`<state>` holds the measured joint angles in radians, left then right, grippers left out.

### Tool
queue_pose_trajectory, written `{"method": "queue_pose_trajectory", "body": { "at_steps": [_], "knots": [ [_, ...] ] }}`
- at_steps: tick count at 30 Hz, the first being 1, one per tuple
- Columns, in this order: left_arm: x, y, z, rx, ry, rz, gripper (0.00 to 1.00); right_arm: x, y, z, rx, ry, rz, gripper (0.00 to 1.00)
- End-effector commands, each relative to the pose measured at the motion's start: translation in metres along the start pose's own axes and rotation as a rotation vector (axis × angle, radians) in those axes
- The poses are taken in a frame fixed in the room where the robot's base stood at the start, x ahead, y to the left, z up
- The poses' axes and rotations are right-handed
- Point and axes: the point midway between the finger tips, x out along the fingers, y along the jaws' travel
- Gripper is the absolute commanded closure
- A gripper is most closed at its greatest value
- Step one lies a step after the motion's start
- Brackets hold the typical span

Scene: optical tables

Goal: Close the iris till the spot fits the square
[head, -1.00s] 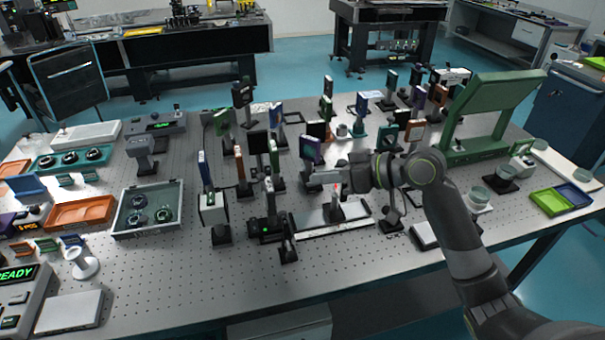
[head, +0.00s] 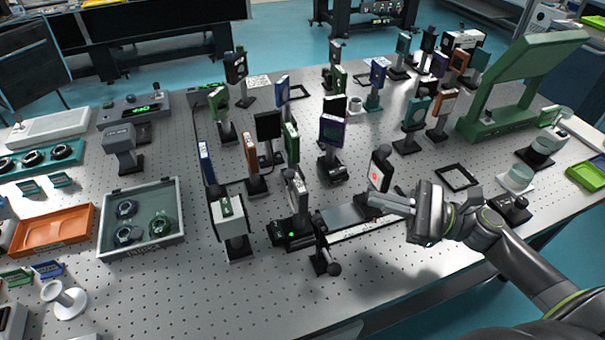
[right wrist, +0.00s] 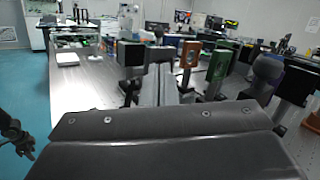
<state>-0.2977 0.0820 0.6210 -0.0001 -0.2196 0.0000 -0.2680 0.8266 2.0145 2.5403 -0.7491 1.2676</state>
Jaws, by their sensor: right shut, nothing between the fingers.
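A small upright card (head: 379,174) with a red spot on its pale face stands at the right end of a flat rail (head: 350,215). I cannot make out how the spot fits the square. A mount (head: 297,192) on a black base with a green light stands at the rail's left end; I cannot tell whether it is the iris. My right gripper (head: 388,203) is shut and empty, just in front of the card's lower part; I cannot tell if they touch. Its fingers (right wrist: 160,86) point away in the right wrist view. My left gripper is not in view.
Several optics on posts crowd behind, including a purple-framed one (head: 332,130). A large green stand (head: 520,85) is at the right. The table front (head: 290,300) is clear.

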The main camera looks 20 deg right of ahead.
Motion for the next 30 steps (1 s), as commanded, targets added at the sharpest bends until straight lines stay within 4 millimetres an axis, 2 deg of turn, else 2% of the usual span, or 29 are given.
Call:
{"method": "queue_pose_trajectory", "body": {
  "at_steps": [9,30],
  "knots": [
    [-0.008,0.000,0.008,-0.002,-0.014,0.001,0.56,0.030,-0.001,0.004,-0.004,-0.009,-0.001,1.00],
    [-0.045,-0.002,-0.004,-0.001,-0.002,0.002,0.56,0.122,-0.001,0.004,-0.002,-0.005,0.000,1.00]
  ]
}}
